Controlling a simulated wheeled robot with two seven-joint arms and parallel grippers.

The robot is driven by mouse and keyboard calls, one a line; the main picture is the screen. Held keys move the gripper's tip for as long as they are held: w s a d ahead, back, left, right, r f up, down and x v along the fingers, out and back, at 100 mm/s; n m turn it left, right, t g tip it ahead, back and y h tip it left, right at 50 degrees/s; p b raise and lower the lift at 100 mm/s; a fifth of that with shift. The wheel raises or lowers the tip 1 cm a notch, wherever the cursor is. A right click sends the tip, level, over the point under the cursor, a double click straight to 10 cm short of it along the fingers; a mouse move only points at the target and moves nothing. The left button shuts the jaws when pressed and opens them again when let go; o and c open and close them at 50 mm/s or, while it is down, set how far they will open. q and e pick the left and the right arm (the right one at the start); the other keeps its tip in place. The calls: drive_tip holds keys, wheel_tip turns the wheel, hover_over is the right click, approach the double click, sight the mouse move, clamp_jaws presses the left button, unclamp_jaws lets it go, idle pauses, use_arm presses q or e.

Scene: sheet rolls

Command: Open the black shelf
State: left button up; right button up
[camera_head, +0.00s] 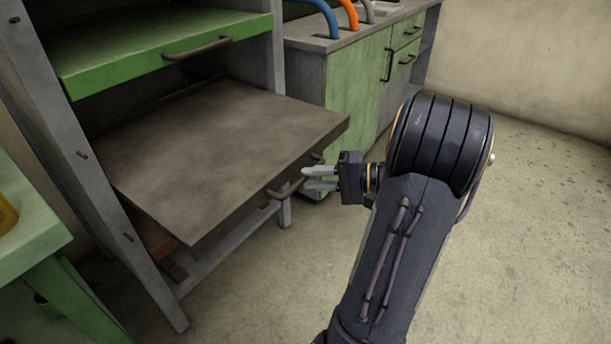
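The black shelf (220,140), a dark grey-brown slab, sticks out of the grey rack frame below a green shelf. Its curved dark handle (281,192) is on the front edge, near the right corner. My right gripper (305,178) is at the right end of this handle, coming from the right. Its two light grey fingers show a gap between them, one above the other. Whether the handle touches the fingers cannot be told. My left gripper is not in view.
The green shelf (160,50) with its own handle is above. A green cabinet (357,95) with hoses on top stands behind right. A green table (25,225) is at the left edge. The floor (540,220) is clear in front and to the right.

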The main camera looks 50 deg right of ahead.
drive_tip(key=p+v, duration=0.1)
drive_tip(key=v, duration=0.4)
drive_tip(key=shift+s+d, duration=0.1)
idle(0.5)
